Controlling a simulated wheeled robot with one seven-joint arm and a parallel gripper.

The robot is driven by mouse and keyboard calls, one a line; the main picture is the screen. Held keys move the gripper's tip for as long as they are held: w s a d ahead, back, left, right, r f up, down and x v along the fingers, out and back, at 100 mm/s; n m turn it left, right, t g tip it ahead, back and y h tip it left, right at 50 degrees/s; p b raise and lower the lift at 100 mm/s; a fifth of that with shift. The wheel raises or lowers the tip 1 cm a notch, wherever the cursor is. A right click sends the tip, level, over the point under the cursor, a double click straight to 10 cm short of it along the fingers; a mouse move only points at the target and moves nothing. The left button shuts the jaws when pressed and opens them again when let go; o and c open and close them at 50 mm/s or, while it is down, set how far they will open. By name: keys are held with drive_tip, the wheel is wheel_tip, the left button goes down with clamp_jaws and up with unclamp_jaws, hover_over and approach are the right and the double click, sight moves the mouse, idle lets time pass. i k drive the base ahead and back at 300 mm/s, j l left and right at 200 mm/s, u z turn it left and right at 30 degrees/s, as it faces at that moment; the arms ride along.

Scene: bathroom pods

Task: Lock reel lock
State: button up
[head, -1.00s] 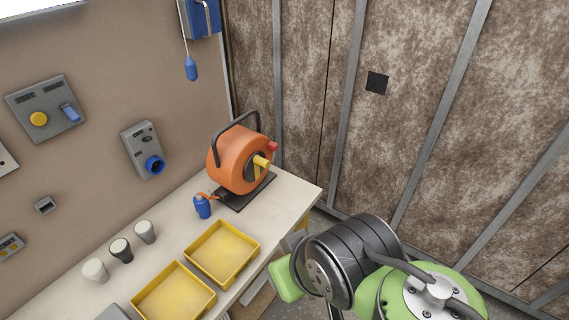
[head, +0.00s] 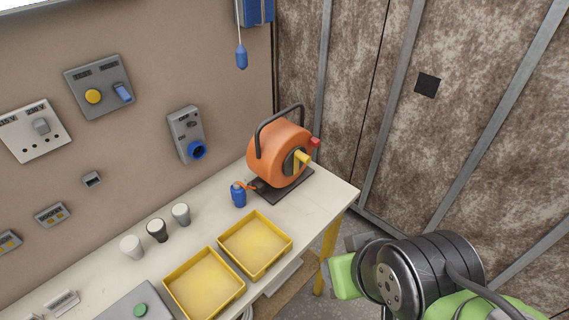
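The orange cable reel (head: 279,152) stands upright on a dark base plate (head: 287,190) at the far end of the workbench. It has a dark carrying handle over the top and a yellow crank (head: 302,159) on its hub. A small red knob (head: 315,142), perhaps the reel lock, shows at its right edge; its setting cannot be told. A blue plug (head: 238,195) on an orange cable stands in front of the reel. My arm is at the lower right, apart from the reel and bench. My gripper's fingers do not show.
Two yellow trays (head: 289,248) lie along the bench (head: 331,199) near its front edge. Several cups (head: 157,231) stand behind them. Sockets and a switch box (head: 98,86) are on the left wall. A blue pendant (head: 241,57) hangs above the reel. Ribbed wall panels close off the right.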

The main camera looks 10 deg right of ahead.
sight(314, 141)
drive_tip(key=i+l+u, duration=0.15)
drive_tip(key=u, duration=0.2)
drive_tip(key=i+l+u, duration=0.45)
drive_tip(key=u, duration=0.25)
